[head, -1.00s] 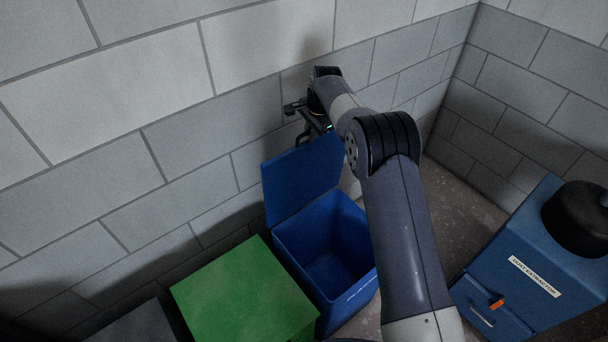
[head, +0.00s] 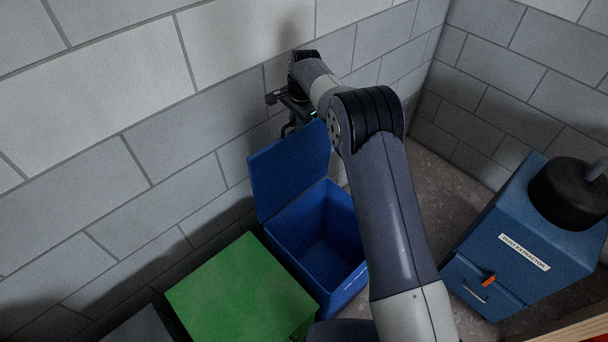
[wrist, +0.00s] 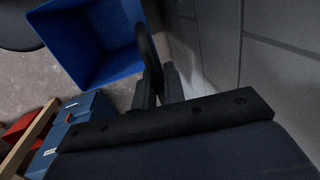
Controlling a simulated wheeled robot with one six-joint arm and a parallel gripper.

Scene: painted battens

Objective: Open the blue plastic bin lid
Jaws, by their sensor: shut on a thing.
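The blue plastic bin (head: 345,277) stands against the block wall, and its empty-looking inside is visible. Its blue lid (head: 285,172) is raised steeply at the wall side, close to upright. My gripper (head: 290,130) is at the lid's top edge near the wall; its fingertips are partly hidden in the head view. In the wrist view, my gripper's fingers (wrist: 158,88) are shut around a dark curved piece (wrist: 147,50), which looks like the lid's handle. The open blue bin (wrist: 90,40) shows beyond it.
A green-lidded bin (head: 240,295) stands just left of the blue one, with a dark grey bin (head: 140,327) further left. A blue dust extractor (head: 530,230) stands at the right. The grey wall (head: 200,110) is close behind the lid. Bare floor (head: 435,185) lies between bin and extractor.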

